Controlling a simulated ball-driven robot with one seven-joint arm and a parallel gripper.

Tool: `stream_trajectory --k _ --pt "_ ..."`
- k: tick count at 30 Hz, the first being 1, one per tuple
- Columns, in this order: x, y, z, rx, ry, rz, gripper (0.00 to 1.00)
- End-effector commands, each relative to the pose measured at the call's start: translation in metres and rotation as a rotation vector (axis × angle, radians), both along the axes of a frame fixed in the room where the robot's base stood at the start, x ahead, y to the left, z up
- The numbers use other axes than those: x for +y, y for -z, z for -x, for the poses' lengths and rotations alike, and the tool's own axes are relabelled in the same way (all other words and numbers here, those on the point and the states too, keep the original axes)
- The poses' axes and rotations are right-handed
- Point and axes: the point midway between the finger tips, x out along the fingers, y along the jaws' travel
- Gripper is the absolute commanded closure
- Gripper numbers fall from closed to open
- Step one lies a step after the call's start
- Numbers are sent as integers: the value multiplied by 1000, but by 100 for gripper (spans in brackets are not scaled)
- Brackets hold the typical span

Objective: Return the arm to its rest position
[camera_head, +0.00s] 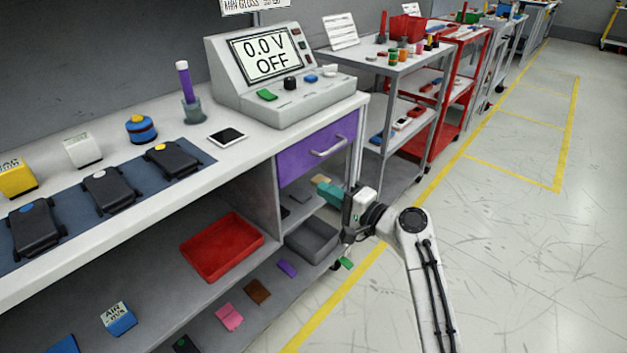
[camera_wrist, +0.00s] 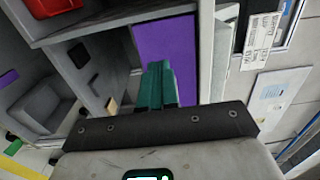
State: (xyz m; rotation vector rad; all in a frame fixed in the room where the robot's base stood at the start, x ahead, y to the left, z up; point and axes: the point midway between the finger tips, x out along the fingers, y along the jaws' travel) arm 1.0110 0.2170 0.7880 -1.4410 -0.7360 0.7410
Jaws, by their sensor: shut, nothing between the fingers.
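My arm (camera_head: 418,265) reaches up from the lower right of the head view, bent at its elbow, with its end turned toward the bench. My gripper (camera_head: 326,190) has teal fingers that point left, just below and in front of the purple drawer (camera_head: 318,148). In the wrist view the teal fingers (camera_wrist: 157,85) lie together with nothing between them, in front of the purple drawer front (camera_wrist: 166,52). The drawer looks shut and has a grey handle. I cannot tell whether the fingers touch anything.
The bench holds a console (camera_head: 283,75) reading "0.0 V OFF" and several black devices on a blue mat. A grey cart (camera_head: 397,68) stands behind. The floor at right is clear.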

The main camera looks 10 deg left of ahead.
Motion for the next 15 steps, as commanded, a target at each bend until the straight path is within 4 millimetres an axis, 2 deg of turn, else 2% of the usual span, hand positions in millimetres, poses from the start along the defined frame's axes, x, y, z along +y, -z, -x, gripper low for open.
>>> stream_trajectory --k 6,15 --pt "-26 0 19 0 1 0 100" --pt "-35 5 28 0 -2 16 100"
